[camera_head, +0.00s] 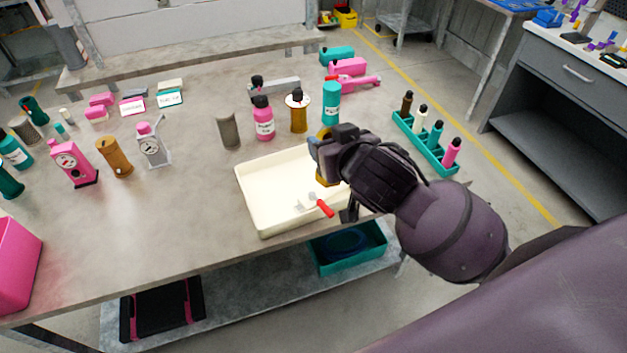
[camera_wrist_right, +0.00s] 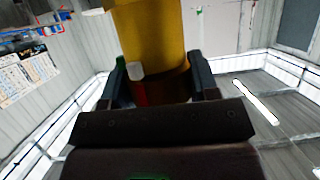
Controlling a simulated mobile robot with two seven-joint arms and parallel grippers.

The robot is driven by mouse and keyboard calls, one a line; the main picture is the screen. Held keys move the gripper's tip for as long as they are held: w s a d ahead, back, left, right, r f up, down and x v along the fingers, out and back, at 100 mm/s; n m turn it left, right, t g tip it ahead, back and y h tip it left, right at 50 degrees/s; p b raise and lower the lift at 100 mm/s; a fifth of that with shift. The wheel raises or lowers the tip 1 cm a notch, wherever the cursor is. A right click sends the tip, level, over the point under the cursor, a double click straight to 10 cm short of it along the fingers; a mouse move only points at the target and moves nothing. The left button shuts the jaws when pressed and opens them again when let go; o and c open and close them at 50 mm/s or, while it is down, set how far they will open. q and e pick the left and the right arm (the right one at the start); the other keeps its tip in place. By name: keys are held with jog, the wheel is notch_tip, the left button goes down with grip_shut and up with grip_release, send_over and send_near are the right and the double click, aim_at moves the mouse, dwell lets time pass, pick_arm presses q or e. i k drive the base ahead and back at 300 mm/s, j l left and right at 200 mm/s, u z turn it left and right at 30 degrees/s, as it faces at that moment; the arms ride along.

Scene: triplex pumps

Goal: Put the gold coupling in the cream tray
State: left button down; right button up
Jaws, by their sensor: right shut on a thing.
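The cream tray (camera_head: 258,208) sits near the front edge of the workbench in the head view. My right gripper (camera_head: 322,155) is over the tray's right side. It is shut on the gold coupling (camera_head: 323,178), which is mostly hidden behind the gripper in the head view. In the right wrist view the gold coupling (camera_wrist_right: 155,35) fills the space between the fingers of my right gripper (camera_wrist_right: 160,80). I cannot tell whether the coupling touches the tray. My left gripper is not in view.
A small grey valve with a red handle (camera_head: 324,208) lies in the tray's front right part. A teal rack (camera_head: 425,148) of bottles is to the right.

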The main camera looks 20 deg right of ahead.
aim_at(269, 183)
jog(key=i+l+u, duration=0.15)
jog(key=l, duration=0.6)
jog(key=l+u, duration=0.1)
jog(key=l, duration=0.6)
jog(key=i+j, duration=0.4)
